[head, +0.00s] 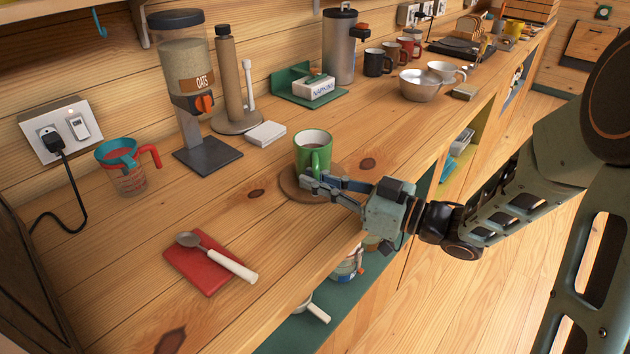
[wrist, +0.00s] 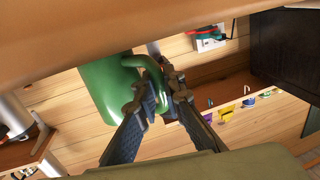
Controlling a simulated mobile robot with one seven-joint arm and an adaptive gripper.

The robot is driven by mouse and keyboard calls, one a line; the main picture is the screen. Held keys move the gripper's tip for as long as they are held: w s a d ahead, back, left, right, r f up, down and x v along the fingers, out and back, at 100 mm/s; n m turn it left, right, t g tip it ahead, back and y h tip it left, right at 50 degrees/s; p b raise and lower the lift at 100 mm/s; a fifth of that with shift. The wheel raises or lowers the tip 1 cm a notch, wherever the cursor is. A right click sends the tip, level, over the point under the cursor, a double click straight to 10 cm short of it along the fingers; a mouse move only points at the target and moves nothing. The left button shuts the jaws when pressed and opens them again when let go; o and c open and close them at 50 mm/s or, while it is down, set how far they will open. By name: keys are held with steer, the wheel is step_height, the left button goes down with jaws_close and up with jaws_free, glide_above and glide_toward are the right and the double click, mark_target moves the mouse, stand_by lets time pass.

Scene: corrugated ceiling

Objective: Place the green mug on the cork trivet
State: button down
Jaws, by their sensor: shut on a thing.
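The green mug (head: 313,148), with dark contents, is upright over the round brown cork trivet (head: 289,186) on the counter. I cannot tell from the head view whether its base touches the trivet. My gripper (head: 311,181) reaches in from the right, low on the mug's front, with its fingers shut on the handle. The wrist view shows the mug (wrist: 100,90) at left, with the fingertips (wrist: 160,88) around its handle. Part of the trivet is hidden behind the mug and fingers.
A white stack of coasters (head: 266,134) and an oats dispenser (head: 190,100) stand behind left. A red cloth (head: 207,268) with a spoon lies front left. A napkin box (head: 312,88) and metal urn (head: 340,45) are behind. Bare counter lies right of the trivet.

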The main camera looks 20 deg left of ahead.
steer(key=shift+f, duration=0.1)
steer(key=c, duration=2)
jaws_free()
steer(key=shift+c, duration=0.2)
steer(key=shift+d, duration=0.3)
steer(key=s+d+p, duration=0.1)
steer(key=s+d, duration=0.1)
steer(key=d, duration=0.9)
steer(key=shift+s, duration=0.2)
steer(key=shift+d, duration=0.1)
